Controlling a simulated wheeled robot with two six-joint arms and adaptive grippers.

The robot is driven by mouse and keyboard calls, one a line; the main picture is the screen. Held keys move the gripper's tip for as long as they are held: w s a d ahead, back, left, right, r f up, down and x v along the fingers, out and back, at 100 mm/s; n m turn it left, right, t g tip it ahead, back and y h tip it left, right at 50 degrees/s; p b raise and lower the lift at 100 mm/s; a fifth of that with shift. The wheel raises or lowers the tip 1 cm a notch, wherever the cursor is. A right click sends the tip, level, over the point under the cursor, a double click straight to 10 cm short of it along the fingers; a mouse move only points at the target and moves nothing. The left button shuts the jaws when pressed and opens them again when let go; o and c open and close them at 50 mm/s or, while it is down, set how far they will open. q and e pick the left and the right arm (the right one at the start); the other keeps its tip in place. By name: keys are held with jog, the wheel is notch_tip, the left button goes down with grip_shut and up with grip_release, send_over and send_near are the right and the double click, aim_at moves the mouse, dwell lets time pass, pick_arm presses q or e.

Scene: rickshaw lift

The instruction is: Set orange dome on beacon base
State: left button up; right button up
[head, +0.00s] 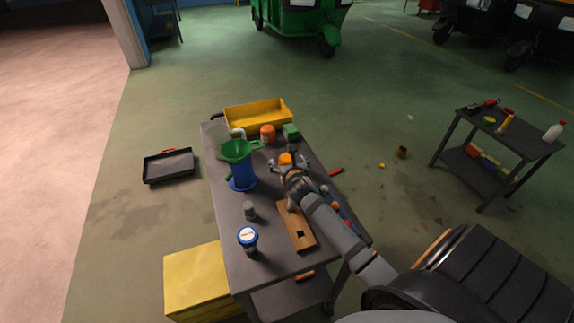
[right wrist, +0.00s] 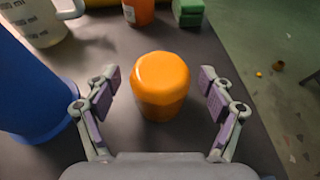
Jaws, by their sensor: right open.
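The orange dome (head: 286,158) stands upright on the dark workbench (head: 222,205). In the right wrist view the orange dome (right wrist: 161,85) is a smooth, rounded orange piece between my open fingers, with a gap on each side. My right gripper (head: 286,163) reaches over the bench from the lower right; in its wrist view the open gripper (right wrist: 159,82) touches nothing. I cannot tell for sure which thing is the beacon base; a small grey cylinder (head: 249,211) stands on the bench left of my right arm. My left gripper is not in view.
A blue container (head: 242,172) with a green funnel (head: 238,150) stands left of the dome. Behind are an orange jar (head: 267,133), a green block (head: 291,131) and a yellow tray (head: 258,116).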

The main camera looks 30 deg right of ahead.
jog(key=shift+w+d+f, duration=0.2)
jog(key=shift+w+f, duration=0.05)
jog(key=shift+w, duration=0.2)
jog(key=shift+s+r, duration=0.1)
jog(key=shift+s, duration=0.05)
jog(key=shift+c, duration=0.6)
jog(key=c, duration=1.2)
jog(key=shift+c, duration=0.2)
jog(key=shift+r, duration=0.1)
